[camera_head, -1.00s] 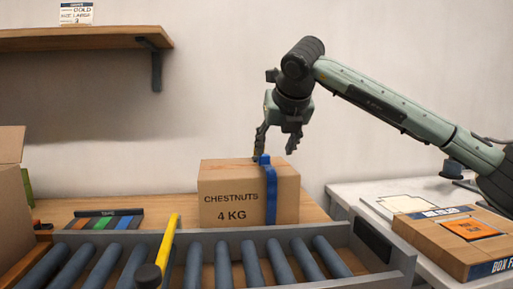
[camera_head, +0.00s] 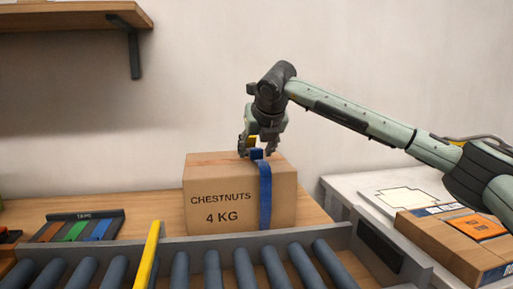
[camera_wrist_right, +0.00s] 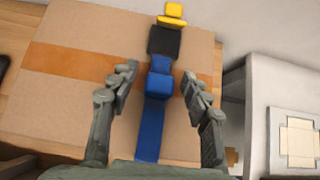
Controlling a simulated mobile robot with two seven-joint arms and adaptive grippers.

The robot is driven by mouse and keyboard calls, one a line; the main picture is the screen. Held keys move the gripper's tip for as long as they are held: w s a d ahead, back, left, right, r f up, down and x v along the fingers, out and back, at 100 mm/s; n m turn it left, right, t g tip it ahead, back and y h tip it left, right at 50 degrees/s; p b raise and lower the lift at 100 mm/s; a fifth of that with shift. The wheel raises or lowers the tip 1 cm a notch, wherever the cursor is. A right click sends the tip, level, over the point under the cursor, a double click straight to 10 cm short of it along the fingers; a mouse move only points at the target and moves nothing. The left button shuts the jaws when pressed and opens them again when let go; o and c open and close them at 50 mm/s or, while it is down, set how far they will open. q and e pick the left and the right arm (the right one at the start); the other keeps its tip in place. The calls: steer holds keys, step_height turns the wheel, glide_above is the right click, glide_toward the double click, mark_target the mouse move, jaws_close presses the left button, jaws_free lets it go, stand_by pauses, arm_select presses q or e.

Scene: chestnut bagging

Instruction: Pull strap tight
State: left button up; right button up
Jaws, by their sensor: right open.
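A cardboard box (camera_head: 215,205) marked "CHESTNUTS 4 KG" stands upright on the wooden table behind the roller conveyor. A blue strap (camera_head: 265,195) runs over its top and down its front face. On the box top, the strap has a black buckle (camera_wrist_right: 165,41) with a yellow end piece (camera_wrist_right: 171,15). My right gripper (camera_head: 258,150) is open just above the box top, pointing down. In the right wrist view its fingers (camera_wrist_right: 158,82) stand either side of the blue strap's raised part, apart from it. My left gripper is not in view.
The roller conveyor (camera_head: 340,240) with a yellow bar (camera_head: 147,255) lies in front. A tape rack (camera_head: 75,226) is at left, and a wooden shelf (camera_head: 70,17) is above. A side table at right holds a flat cardboard box (camera_head: 455,242).

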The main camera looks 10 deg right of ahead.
mark_target(257, 160)
steer(key=shift+f, duration=0.1)
jaws_close()
stand_by(0.3)
steer(key=shift+s+f+b, duration=0.1)
steer(key=shift+b, duration=0.2)
steer(key=s+b, duration=0.2)
steer(key=b, duration=0.1)
steer(key=shift+s+f, duration=0.2)
steer(key=shift+s, duration=0.2)
steer(key=s+b, duration=0.2)
steer(key=s, duration=0.1)
steer(key=shift+s+r, duration=0.1)
steer(key=shift+r, duration=0.25)
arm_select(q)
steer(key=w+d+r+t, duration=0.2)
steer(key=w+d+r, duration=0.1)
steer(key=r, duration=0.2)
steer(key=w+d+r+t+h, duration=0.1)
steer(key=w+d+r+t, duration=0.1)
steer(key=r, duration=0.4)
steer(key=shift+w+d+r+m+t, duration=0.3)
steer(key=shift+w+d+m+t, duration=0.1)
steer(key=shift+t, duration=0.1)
arm_select(e)
jaws_free()
